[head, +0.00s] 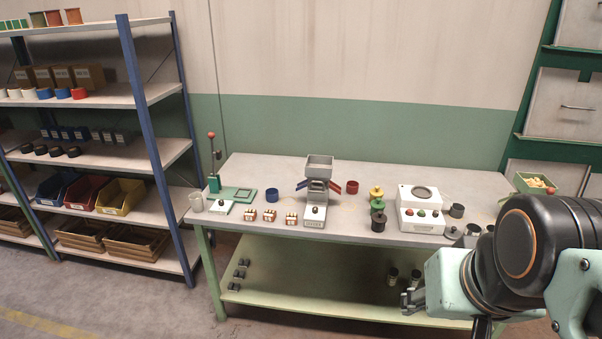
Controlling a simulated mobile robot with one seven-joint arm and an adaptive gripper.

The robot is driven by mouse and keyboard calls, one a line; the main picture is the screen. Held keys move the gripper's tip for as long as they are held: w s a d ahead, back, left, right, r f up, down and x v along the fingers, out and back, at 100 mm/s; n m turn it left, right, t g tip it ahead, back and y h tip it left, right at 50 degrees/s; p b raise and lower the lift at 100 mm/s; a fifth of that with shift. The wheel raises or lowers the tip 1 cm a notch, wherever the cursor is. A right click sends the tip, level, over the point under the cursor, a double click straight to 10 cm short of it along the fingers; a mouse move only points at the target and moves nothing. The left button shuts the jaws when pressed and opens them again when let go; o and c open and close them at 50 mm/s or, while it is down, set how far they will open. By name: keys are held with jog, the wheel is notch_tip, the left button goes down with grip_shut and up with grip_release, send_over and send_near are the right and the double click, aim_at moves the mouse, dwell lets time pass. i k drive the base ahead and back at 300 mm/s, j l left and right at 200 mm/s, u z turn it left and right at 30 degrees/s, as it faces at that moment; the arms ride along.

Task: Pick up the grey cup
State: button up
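A pale grey cup (196,201) stands upright at the left end of the table (290,229), beside a small white device. Dark grey cups also stand at the table's right end, one just right of the white machine (457,210) and others nearer the front edge, partly hidden by my arm. My gripper (408,302) is at the lower right, in front of the table and below its top. It is far from the pale cup, with nothing seen in it. Its fingers are too small to tell open from shut.
A hopper (320,169) stands mid-table, with a blue cup (272,194) to its left and a red cup (352,187) to its right. A green press (214,168) with a lever stands behind the pale cup. Blue-framed shelves (150,92) are at left.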

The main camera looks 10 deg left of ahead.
aim_at(457, 211)
jog(key=z, duration=0.6)
jog(key=i+l, duration=0.5)
jog(key=i, duration=0.2)
jog(key=i+l+u, duration=0.1)
jog(key=i+l, duration=0.4)
jog(key=i, duration=0.25)
jog(key=i+l+u, duration=0.1)
jog(key=i+l, duration=0.45)
jog(key=i, duration=0.15)
